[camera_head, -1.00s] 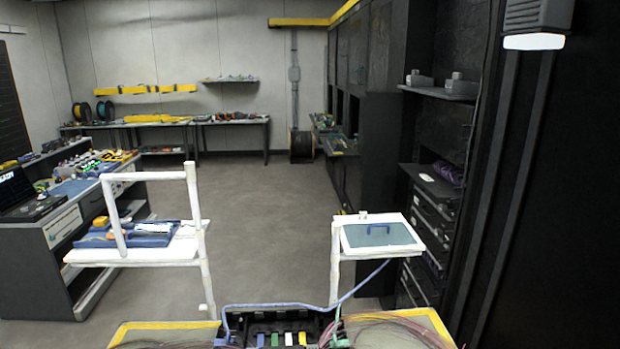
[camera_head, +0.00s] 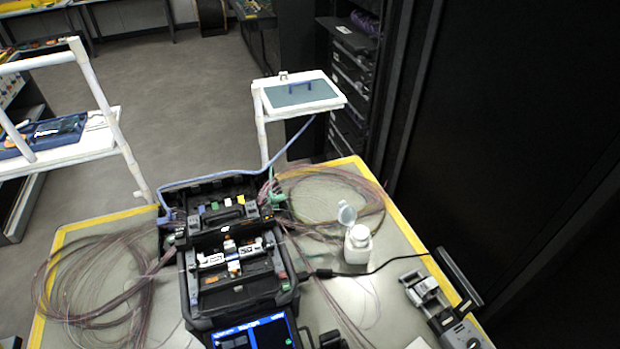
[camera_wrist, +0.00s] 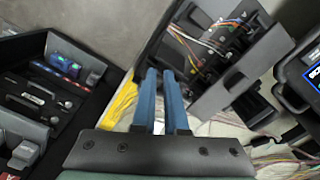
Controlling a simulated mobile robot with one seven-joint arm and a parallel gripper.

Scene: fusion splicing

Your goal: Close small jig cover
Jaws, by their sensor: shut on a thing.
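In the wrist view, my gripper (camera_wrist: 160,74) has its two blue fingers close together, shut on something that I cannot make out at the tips. Beyond and right of the fingers is an open dark box (camera_wrist: 200,55) with several coloured fibres across it and a plain grey panel (camera_wrist: 245,75) beside it. I cannot tell whether this panel is the small jig cover. In the head view, a black splicer unit (camera_head: 186,300) stands open on the table, with white and black clamp parts (camera_head: 228,258) inside. My gripper does not show in the head view.
A white bottle (camera_head: 358,246) with its cap open stands right of the splicer. A grey device (camera_head: 425,290) sits at the right table edge. Loose fibre coils (camera_head: 85,275) lie at the left. A white stand (camera_head: 300,92) rises behind the table (camera_head: 405,235).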

